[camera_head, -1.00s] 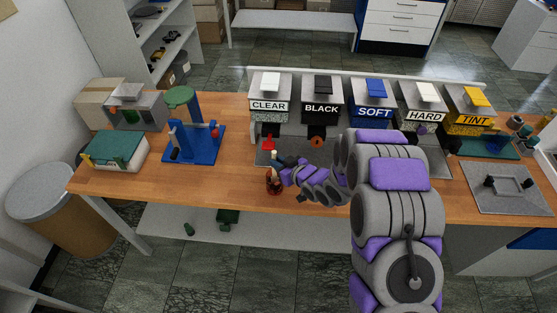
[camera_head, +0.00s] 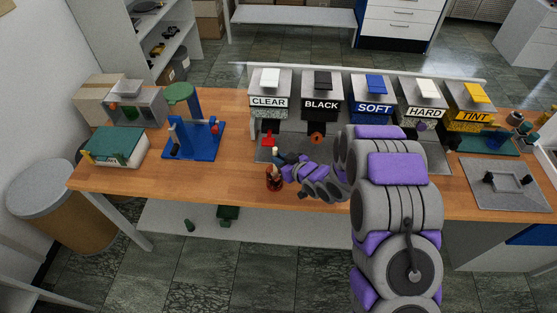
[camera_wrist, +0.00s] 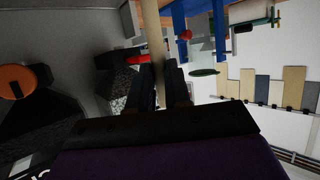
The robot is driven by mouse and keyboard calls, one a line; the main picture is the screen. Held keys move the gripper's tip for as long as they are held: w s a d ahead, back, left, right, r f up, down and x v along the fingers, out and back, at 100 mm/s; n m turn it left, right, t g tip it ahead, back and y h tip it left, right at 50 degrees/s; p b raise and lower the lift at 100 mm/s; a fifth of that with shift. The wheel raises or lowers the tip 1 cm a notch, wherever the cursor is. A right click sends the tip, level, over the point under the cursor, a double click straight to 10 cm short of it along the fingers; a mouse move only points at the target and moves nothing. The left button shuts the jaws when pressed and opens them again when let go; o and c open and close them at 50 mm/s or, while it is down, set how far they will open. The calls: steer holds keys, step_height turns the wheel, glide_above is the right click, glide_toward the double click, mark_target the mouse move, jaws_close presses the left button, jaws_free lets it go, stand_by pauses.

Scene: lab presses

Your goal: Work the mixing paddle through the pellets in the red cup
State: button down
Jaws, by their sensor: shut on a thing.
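The red cup (camera_head: 274,184) stands near the front edge of the wooden bench, dark red and partly covered by my gripper. My gripper (camera_head: 279,163) is just above it, tilted down from the right. In the wrist view my gripper (camera_wrist: 161,82) is shut on the mixing paddle's pale shaft (camera_wrist: 153,35), which runs between the two dark fingers. The paddle's light top end (camera_head: 275,152) shows above the jaws in the head view. The paddle's lower end and the pellets cannot be made out, and the cup is not visible in the wrist view.
A row of labelled dispensers stands behind, CLEAR (camera_head: 268,103) nearest my gripper, with a red tap (camera_head: 268,139). A blue press (camera_head: 194,140) and a green-topped box (camera_head: 115,147) stand left. Bare bench (camera_head: 230,184) lies left of the cup. A grey plate (camera_head: 505,187) lies right.

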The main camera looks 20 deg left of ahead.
steer(key=shift+d+r+p, duration=0.2)
steer(key=shift+r+p, duration=0.1)
steer(key=shift+r, duration=0.5)
steer(key=f, duration=0.1)
steer(key=a+f, duration=0.1)
steer(key=f+b, duration=0.1)
steer(key=shift+s+a, duration=0.1)
steer(key=shift+a, duration=0.2)
steer(key=shift+r, duration=0.1)
steer(key=r, duration=0.1)
steer(key=r+p, duration=0.1)
steer(key=w+r+p, duration=0.1)
steer(key=shift+d, duration=0.4)
steer(key=shift+f, duration=0.1)
